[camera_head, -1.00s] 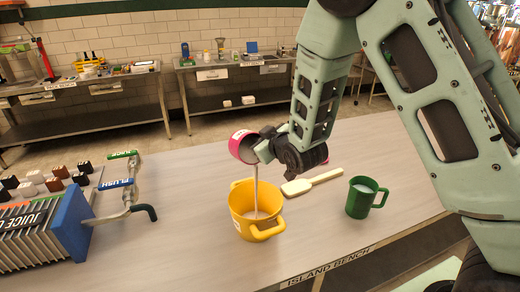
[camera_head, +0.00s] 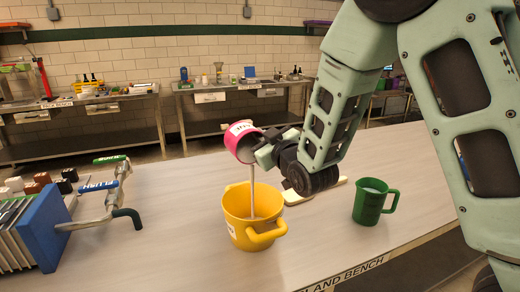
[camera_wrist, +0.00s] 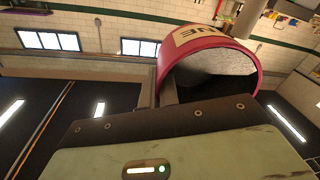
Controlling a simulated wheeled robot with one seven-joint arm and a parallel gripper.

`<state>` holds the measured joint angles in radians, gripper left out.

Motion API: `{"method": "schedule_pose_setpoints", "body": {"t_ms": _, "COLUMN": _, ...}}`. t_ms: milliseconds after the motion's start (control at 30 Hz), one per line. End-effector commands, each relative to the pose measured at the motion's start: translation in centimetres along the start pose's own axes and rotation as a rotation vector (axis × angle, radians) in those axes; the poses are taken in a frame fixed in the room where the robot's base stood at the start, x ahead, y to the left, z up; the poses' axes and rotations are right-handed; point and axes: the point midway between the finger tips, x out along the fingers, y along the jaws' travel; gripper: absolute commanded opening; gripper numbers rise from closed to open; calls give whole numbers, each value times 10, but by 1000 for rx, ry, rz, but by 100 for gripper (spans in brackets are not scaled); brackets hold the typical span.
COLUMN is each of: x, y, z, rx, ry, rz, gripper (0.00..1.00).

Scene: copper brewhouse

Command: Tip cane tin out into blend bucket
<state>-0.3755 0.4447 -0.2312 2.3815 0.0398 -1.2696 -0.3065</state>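The cane tin (camera_head: 243,140) is pink with a white label, and my gripper (camera_head: 262,150) is shut on it above the bench. The bucket's inside is only partly visible.
A green mug (camera_head: 368,204) with pale contents stands right of the bucket. A cream paddle (camera_head: 315,191) lies behind, partly hidden by my arm. Bare bench (camera_head: 165,235) lies between.

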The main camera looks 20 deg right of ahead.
Motion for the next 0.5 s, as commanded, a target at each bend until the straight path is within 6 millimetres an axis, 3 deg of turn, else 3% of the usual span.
{"method": "schedule_pose_setpoints", "body": {"t_ms": 500, "x": -9, "y": -2, "z": 5, "rx": 1, "ry": 181, "rz": 75, "gripper": 0}}
